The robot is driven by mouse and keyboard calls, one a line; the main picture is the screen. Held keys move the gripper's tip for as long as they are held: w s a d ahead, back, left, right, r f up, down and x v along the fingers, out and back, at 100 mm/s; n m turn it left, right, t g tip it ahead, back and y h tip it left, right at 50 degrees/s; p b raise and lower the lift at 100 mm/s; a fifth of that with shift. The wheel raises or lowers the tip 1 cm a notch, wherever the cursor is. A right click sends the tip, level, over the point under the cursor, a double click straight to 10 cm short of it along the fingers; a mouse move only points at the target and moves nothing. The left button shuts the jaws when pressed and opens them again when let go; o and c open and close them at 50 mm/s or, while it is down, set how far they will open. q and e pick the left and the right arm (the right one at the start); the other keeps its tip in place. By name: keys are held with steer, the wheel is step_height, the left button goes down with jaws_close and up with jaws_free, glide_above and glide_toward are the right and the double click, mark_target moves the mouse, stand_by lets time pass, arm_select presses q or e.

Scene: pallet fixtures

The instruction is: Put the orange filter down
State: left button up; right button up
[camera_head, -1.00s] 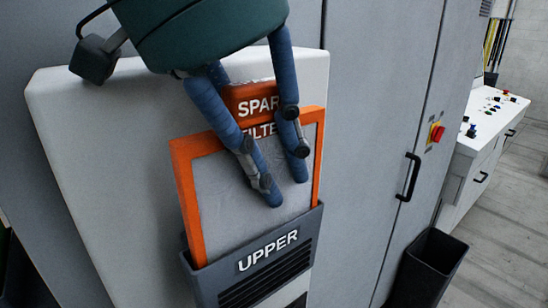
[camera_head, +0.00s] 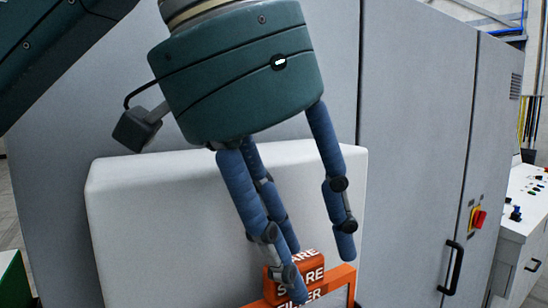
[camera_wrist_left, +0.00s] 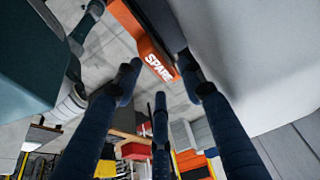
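The orange filter (camera_head: 345,272) shows only its top at the lower edge of the head view, with a raised block marked SPARE FILTER. Its lower part is out of frame. In the left wrist view the orange block with SPARE (camera_wrist_left: 152,52) lies beyond my fingertips. My left gripper (camera_head: 318,268) is above the filter with its blue fingers spread apart and nothing held between them. One fingertip overlaps the block in the head view; I cannot tell whether it touches. My right gripper is not in view.
A white panel (camera_head: 190,225) stands behind the gripper, in front of tall grey cabinets (camera_head: 415,120). A cabinet has a black handle (camera_head: 453,268) and a red knob (camera_head: 479,219). A white control desk (camera_head: 525,205) stands at the right.

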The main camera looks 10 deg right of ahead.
arm_select(q)
steer(key=p+v, duration=0.1)
steer(key=v, duration=0.8)
steer(key=shift+s+r, duration=0.25)
steer(key=shift+r, duration=0.1)
